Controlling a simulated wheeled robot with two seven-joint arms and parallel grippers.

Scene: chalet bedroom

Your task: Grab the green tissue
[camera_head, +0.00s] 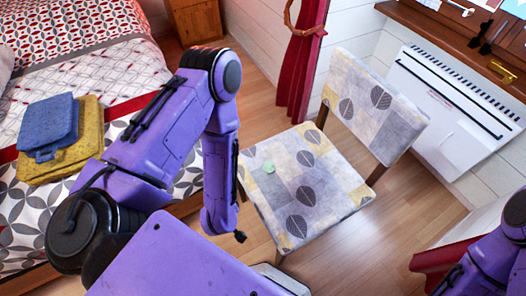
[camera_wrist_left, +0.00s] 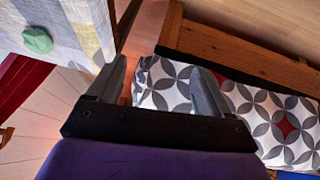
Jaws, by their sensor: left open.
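The green tissue (camera_head: 268,167) is a small, crumpled, light green lump. It lies on the seat of the patterned chair (camera_head: 318,205), left of the seat's middle. In the left wrist view the tissue (camera_wrist_left: 37,40) shows at the upper left, on the seat near its edge. My left gripper (camera_wrist_left: 158,66) is open, with nothing between its fingers. In the head view my left gripper (camera_head: 239,236) hangs low beside the chair's left side, mostly hidden by my own arm. It is apart from the tissue. My right arm shows at the lower right; its gripper is out of view.
A bed (camera_head: 80,70) with patterned covers is at the left, with a blue folded cloth (camera_head: 48,125) and a yellow one (camera_head: 70,155) on it. The chair's backrest (camera_head: 372,103) rises behind the seat. A white heater (camera_head: 445,110) and a wooden desk (camera_head: 450,40) are at the right.

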